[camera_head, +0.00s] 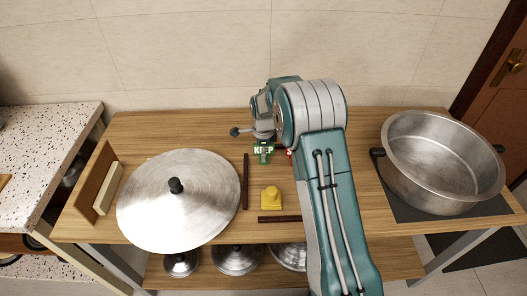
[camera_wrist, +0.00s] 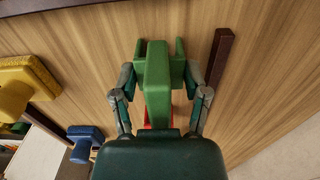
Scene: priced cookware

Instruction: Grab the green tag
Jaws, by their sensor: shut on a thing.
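The green tag (camera_head: 263,150) has a white word on its face and shows beside my arm near the back middle of the table. In the wrist view the green tag (camera_wrist: 158,70) is a block with a raised middle, between the two fingers. My gripper (camera_wrist: 161,88) is shut on it, one finger at each side. I cannot tell whether the tag touches the table.
A yellow tag (camera_head: 271,198) stands in front, near dark bars (camera_head: 246,181). A large lid (camera_head: 180,205) lies left; a steel pot (camera_head: 442,165) stands right. The wrist view shows a blue piece (camera_wrist: 86,142) at left and a red piece (camera_wrist: 148,124), partly hidden.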

